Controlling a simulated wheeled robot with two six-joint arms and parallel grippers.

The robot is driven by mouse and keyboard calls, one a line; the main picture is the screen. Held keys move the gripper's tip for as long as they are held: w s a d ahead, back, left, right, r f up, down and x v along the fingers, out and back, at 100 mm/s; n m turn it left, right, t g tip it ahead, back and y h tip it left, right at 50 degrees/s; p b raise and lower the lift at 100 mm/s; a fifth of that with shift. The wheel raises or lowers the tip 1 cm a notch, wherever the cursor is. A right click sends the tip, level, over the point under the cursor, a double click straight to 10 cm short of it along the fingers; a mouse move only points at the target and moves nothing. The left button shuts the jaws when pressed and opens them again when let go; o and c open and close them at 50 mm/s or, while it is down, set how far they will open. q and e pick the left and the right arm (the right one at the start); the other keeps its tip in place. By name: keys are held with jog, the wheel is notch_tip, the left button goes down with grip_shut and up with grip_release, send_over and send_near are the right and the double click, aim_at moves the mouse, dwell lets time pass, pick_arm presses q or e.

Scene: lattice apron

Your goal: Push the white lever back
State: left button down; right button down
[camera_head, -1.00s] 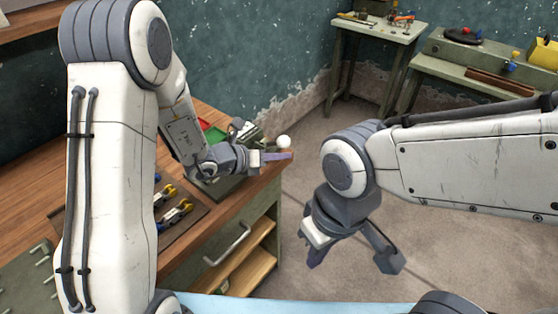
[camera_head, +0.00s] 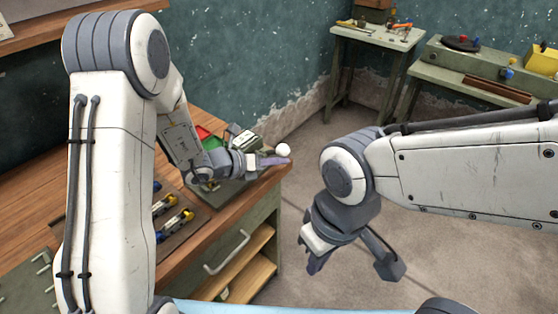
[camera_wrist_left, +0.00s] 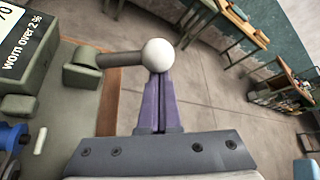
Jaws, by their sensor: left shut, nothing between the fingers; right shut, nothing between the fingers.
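The white lever shows as a round white knob (camera_head: 282,150) at the right end of the wooden bench. In the left wrist view the knob (camera_wrist_left: 158,54) sits on the end of a brown-grey rod (camera_wrist_left: 119,59) that comes from a green block on the left. My left gripper (camera_head: 287,160) is shut and empty, its purple fingers beside the knob. In the left wrist view its fingertips (camera_wrist_left: 159,76) meet the knob's lower edge; I cannot tell whether they touch. My right gripper (camera_head: 312,264) is shut and empty, hanging low over the floor.
The wooden bench (camera_head: 110,175) carries a dark mat with blue-and-yellow tools (camera_head: 178,219) and red and green bins (camera_head: 210,140). A grey-green box (camera_wrist_left: 38,60) stands left of the lever. Green tables stand at the back right.

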aim_at(279, 146)
pick_arm(q)
jog(key=shift+w+a+r, duration=0.1)
jog(key=shift+r, duration=0.1)
jog(key=p, duration=0.1)
jog(key=r+n+h+p, duration=0.1)
jog(key=shift+w+a+r+n+p, duration=0.3)
jog(key=shift+a, duration=0.1)
jog(key=shift+w+a+r+n+g+h+p, duration=0.35)
jog(key=shift+a+r+n+h+p, duration=0.3)
jog(key=shift+n+h+p, duration=0.35)
jog(key=shift+w+a+r+n+h+p, duration=0.3)
jog(key=shift+w+a+n+h, duration=0.2)
jog(key=shift+a+n, duration=0.2)
jog(key=shift+w+a+r+n+h+p, duration=0.2)
jog(key=shift+w+a+n+h+p, duration=0.2)
jog(key=shift+w+a+n, duration=0.3)
jog(key=shift+w+a+r+n+h+p, duration=0.25)
jog(key=shift+w+a+n+h+p, duration=0.2)
jog(key=shift+a+n, duration=0.25)
jog(key=shift+a, duration=0.1)
